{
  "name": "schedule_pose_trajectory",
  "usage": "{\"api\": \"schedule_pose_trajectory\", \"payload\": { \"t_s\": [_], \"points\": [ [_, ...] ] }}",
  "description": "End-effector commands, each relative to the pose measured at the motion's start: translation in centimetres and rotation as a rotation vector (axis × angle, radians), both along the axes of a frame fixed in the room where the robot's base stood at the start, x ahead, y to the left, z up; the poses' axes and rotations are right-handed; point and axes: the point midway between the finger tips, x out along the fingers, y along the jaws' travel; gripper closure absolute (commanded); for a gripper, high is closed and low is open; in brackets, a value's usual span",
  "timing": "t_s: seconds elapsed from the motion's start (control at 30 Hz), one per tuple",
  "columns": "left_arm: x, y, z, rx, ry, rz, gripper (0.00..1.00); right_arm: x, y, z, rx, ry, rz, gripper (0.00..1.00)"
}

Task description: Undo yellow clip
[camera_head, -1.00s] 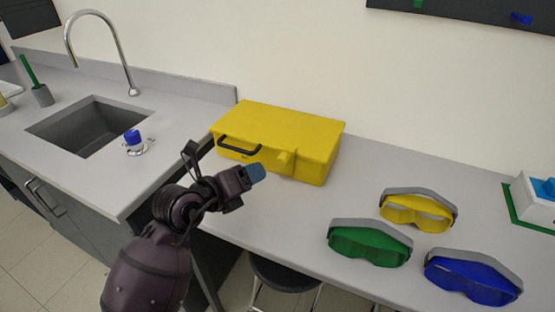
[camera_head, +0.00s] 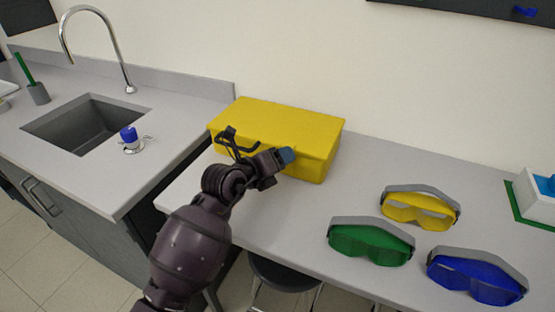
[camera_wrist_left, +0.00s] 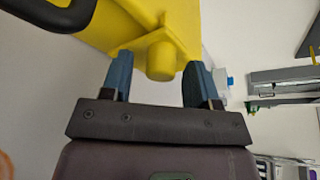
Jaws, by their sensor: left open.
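The yellow case (camera_head: 275,120) lies shut on the counter against the wall, with a dark handle (camera_head: 236,147) on its front. Its yellow clip (camera_wrist_left: 160,58) shows in the left wrist view as a blunt knob on a wider yellow base. In the head view my gripper mostly hides the clip. My left gripper (camera_head: 287,155) is at the front of the case. In the left wrist view its blue fingers (camera_wrist_left: 158,78) are open, one on each side of the knob. I cannot tell whether they touch it. My right gripper is not in view.
Yellow goggles (camera_head: 420,210), green goggles (camera_head: 370,245) and blue goggles (camera_head: 475,277) lie on the counter at the right. A sink (camera_head: 88,122) and a blue-topped tap fitting (camera_head: 129,137) are at the left.

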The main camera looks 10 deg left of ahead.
Motion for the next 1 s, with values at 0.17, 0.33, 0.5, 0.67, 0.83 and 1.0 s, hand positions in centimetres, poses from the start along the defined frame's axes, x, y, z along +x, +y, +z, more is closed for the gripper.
{"api": "schedule_pose_trajectory", "payload": {
  "t_s": [0.17, 0.33, 0.5, 0.67, 0.83, 1.0],
  "points": [
    [0.0, 0.0, 0.0, 0.0, 0.0, 0.0, 0.47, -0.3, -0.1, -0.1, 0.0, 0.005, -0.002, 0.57],
    [0.0, 0.0, 0.0, 0.0, 0.0, 0.0, 0.73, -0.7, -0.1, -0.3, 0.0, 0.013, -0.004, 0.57],
    [0.0, 0.0, 0.0, 0.0, 0.0, 0.0, 0.99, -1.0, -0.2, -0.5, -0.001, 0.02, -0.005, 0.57],
    [0.0, 0.0, 0.0, -0.001, -0.001, -0.001, 1.0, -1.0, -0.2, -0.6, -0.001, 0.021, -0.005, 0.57],
    [-0.4, 0.1, -0.7, -0.02, -0.047, -0.003, 1.0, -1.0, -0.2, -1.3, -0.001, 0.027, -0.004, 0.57],
    [-1.2, 0.3, -1.7, -0.058, -0.163, -0.003, 1.0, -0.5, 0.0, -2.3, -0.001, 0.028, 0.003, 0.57]
  ]
}}
